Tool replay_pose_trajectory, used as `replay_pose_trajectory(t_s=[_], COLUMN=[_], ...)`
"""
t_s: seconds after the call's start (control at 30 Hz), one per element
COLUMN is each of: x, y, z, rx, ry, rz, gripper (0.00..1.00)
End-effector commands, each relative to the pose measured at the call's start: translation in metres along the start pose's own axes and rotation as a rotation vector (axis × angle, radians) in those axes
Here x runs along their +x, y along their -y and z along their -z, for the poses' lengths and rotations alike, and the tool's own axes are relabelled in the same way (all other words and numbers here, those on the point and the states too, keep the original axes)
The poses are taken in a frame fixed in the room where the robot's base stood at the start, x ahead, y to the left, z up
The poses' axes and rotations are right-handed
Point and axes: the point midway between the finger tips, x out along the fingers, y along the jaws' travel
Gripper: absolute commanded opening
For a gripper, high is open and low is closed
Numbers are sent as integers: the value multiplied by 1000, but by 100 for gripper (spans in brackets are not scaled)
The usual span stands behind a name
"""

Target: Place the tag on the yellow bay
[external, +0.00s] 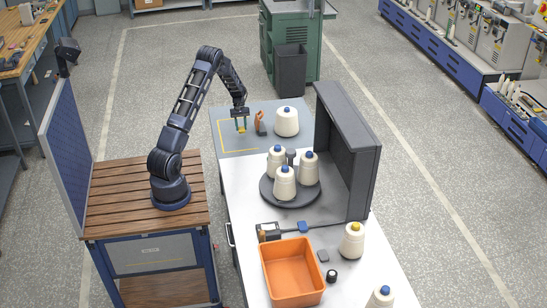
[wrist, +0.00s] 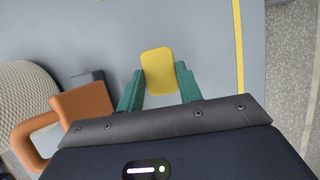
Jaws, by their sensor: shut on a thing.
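My gripper (external: 240,123) reaches down over the grey-blue mat at the far end of the white table. In the wrist view its green fingers (wrist: 160,78) are shut on a yellow rounded tag (wrist: 158,62). The tag also shows as a small yellow spot under the gripper (external: 241,131) in the external view. The yellow bay (external: 238,151) is a thin yellow outline on the mat, close around the gripper. One yellow line (wrist: 239,45) runs along the right in the wrist view. I cannot tell whether the tag touches the mat.
An orange-handled tool (external: 260,124) and a cream cone bobbin (external: 287,122) stand right of the gripper. Several bobbins sit on a dark round tray (external: 269,193) nearer the camera. A dark upright shelf (external: 357,165) stands at the right. An orange bin (external: 265,274) is at the front.

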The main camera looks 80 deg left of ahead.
Motion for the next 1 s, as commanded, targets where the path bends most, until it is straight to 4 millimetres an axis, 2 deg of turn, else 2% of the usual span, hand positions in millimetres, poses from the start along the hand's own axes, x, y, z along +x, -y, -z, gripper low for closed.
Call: replay_pose_trajectory(t_s=[0.37, 0.77, 0.8, 0.87, 1.0], x=[37, 42, 41, 41, 41], y=[0, 0, 0, 0, 0], z=[16, 17, 17, 17, 17], rx=[0, 0, 0, 0, 0], ry=[0, 0, 0, 0, 0], rz=[0, 0, 0, 0, 0], gripper=[14, 14, 43, 55, 57])
